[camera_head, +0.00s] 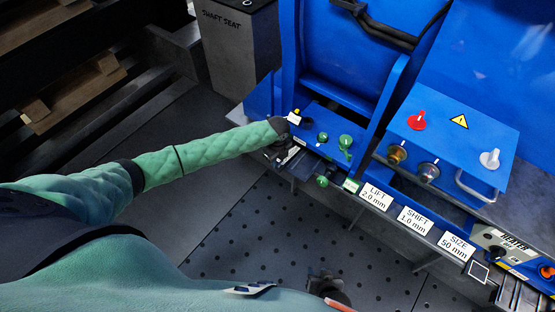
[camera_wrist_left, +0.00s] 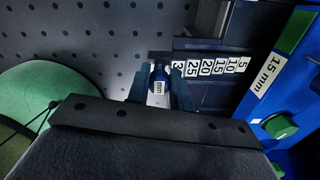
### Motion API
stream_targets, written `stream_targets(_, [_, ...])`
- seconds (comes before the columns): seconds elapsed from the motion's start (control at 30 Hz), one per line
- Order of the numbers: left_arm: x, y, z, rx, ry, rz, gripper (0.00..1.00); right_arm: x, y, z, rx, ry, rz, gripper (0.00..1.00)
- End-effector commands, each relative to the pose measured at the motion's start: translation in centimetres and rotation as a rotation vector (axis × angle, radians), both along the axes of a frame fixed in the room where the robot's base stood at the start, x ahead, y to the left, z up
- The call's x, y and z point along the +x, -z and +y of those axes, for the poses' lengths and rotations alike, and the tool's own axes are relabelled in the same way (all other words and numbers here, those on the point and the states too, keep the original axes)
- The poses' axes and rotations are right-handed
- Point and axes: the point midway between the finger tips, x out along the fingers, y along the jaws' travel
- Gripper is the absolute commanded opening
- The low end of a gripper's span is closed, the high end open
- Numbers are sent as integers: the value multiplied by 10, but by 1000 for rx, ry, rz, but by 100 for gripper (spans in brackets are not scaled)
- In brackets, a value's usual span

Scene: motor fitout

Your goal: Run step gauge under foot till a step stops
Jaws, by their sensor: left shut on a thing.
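My left gripper (camera_head: 282,154) is down at the left front corner of the blue machine. In the left wrist view its jaws (camera_wrist_left: 160,88) are shut on the white and blue end of the step gauge (camera_wrist_left: 208,68). The gauge is dark, with white labels reading 5, 10, 15, 20, 25 and a partly covered 3. Its 5 end points right, toward the blue machine body (camera_wrist_left: 298,80). The foot cannot be clearly made out, nor whether a step touches it. What seems to be my right gripper (camera_head: 328,287) is at the bottom edge, its jaws unclear.
Green knobs (camera_head: 345,141) stand near my left gripper. A grey shaft seat block (camera_head: 238,50) stands behind. The perforated plate (camera_head: 260,245) in front is mostly clear.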

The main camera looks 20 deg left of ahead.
Motion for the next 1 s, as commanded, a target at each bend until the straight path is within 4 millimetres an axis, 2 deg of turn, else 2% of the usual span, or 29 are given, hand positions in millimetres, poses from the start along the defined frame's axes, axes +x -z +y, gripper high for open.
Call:
stream_targets(0.47, [1, 4, 0, -1, 0, -2, 0, 0, 1, 0, 0, 0, 0, 36])
stream_targets(0.5, [1, 4, 0, -1, 0, -2, 28, 0, 1, 0, 0, 0, 0, 36])
stream_targets(0.6, [1, 4, 0, -1, 0, -1, 48, 0, 1, 0, 0, 0, 0, 36])
stream_targets(1.0, [0, 6, 0, 1, 0, 1, 48, 2, -5, 0, 0, -2, 6, 36])
